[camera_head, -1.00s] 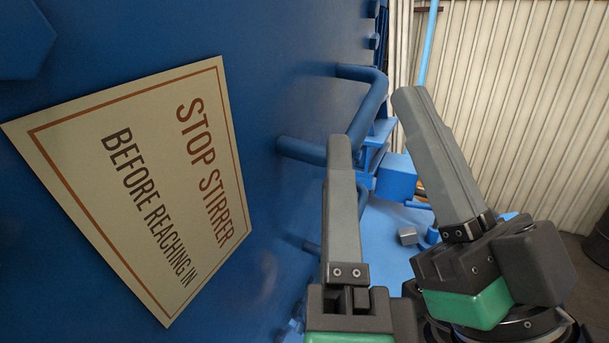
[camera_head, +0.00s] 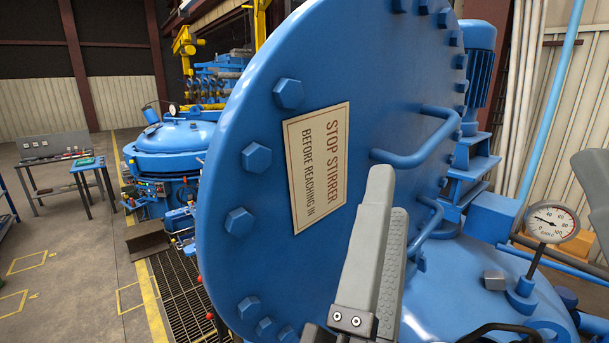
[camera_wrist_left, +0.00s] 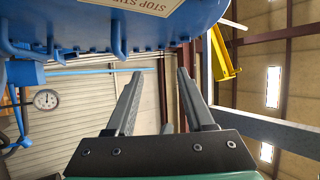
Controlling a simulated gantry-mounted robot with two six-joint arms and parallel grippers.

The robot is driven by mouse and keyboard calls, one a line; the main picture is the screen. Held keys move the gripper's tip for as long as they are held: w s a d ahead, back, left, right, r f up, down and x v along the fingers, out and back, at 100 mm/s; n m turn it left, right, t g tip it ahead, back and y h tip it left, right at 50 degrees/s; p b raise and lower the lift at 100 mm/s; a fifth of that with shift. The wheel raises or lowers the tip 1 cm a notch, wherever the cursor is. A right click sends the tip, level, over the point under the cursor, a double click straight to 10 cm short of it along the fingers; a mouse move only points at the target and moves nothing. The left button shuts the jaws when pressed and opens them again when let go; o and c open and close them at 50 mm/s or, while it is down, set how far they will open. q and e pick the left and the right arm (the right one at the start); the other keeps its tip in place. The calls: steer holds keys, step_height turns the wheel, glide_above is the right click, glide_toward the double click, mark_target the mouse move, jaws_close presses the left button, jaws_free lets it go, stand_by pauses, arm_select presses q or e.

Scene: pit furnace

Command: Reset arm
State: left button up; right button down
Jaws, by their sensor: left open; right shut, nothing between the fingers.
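My left gripper (camera_head: 389,192) is in front of the large blue round lid (camera_head: 350,65), beside the lid's bent handle (camera_head: 418,150). Its two grey fingers point up, apart and empty; they overlap in the head view. In the left wrist view the same gripper (camera_wrist_left: 160,73) shows a clear gap between its fingers, with nothing in it. My right gripper (camera_head: 592,190) shows only as grey finger at the right edge; the rest is out of frame. It looks shut and holds nothing visible.
The lid carries a sign (camera_head: 318,165) reading "STOP STIRRER BEFORE REACHING IN", bolts and handles close to my left gripper. A dial gauge (camera_head: 552,222) stands at the right. Another blue furnace (camera_head: 175,140) and a table (camera_head: 65,165) stand behind left. The left floor has open room.

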arm_select(q)
steer(key=s+a+r+n+t+y, duration=0.1)
steer(key=a+r+n+y, duration=0.1)
steer(key=a+n, duration=0.4)
steer(key=s+a+r+n+t+y+p, duration=0.1)
steer(key=a+r+n+t+y, duration=0.1)
steer(key=a+n, duration=0.4)
steer(key=s+a+r+n+t+y+p, duration=0.1)
steer(key=a+n, duration=0.5)
steer(key=a, duration=0.6)
steer(key=shift+s+r+t+y, duration=0.6)
steer(key=shift+r+y, duration=0.15)
steer(key=shift+y, duration=0.25)
